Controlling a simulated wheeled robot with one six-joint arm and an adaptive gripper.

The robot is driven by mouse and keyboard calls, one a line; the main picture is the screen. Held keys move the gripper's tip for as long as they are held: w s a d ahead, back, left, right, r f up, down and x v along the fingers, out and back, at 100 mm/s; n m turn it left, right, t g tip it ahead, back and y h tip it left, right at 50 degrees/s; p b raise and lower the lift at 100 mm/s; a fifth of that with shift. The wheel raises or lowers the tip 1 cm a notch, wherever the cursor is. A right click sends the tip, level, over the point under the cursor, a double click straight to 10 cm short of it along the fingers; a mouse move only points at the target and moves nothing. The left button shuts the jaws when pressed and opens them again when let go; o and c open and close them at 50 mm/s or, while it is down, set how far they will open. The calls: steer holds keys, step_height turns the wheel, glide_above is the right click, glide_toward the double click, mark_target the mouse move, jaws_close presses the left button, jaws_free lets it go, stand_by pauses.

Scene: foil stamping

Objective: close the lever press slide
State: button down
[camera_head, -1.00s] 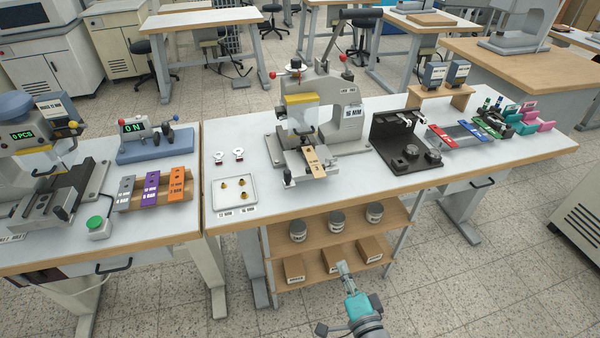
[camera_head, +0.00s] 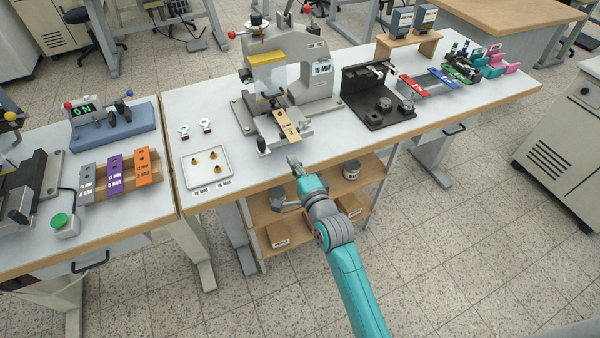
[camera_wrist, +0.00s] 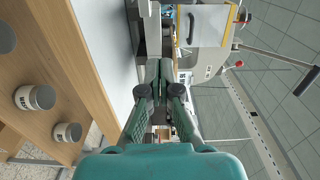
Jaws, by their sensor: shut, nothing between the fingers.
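A tan strip (camera_head: 286,125) with holes lies on the slide. My gripper (camera_head: 293,161) is in front of the slide, near the table's front edge, apart from it in the head view. Its fingers (camera_wrist: 159,68) are together and empty.
A white tray with brass pieces (camera_head: 187,172) lies left of the press. A black fixture (camera_head: 377,118) stands to its right. The wooden shelf (camera_head: 262,212) under the table holds grey cans and boxes. The table front (camera_head: 225,193) is close to my arm.

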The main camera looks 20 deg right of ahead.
mark_target(281, 141)
steer(key=shift+w, duration=3.2)
steer(key=shift+w, duration=0.1)
